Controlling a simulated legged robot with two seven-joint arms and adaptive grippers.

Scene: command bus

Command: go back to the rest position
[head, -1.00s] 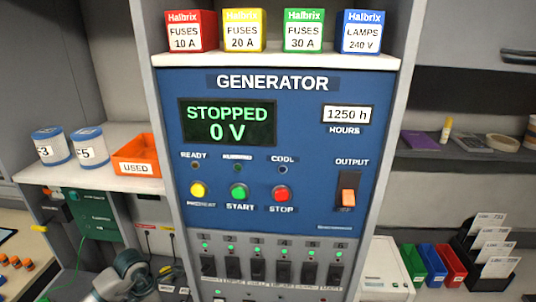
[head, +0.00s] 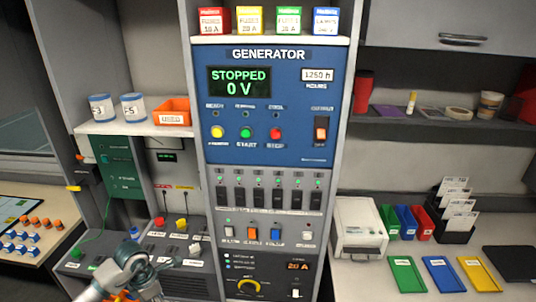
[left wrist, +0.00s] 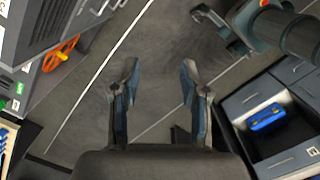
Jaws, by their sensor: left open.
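My left gripper (left wrist: 155,90) is open and empty in the left wrist view, its two fingers apart over the grey floor. In the head view, part of a grey arm of mine shows at the bottom left, in front of the lower counter; no fingertips are clear there. At the top of the left wrist view, another dark gripper-like part of mine (left wrist: 222,30) shows beside a thick arm link; its opening is hard to judge. The generator panel (head: 330,100) stands ahead, and its display (head: 239,81) reads STOPPED, 0 V.
A right counter holds a white device (head: 360,225) and coloured trays (head: 407,274). In the left wrist view, an open drawer (left wrist: 285,143) holds a blue item; clear floor lies below the gripper.

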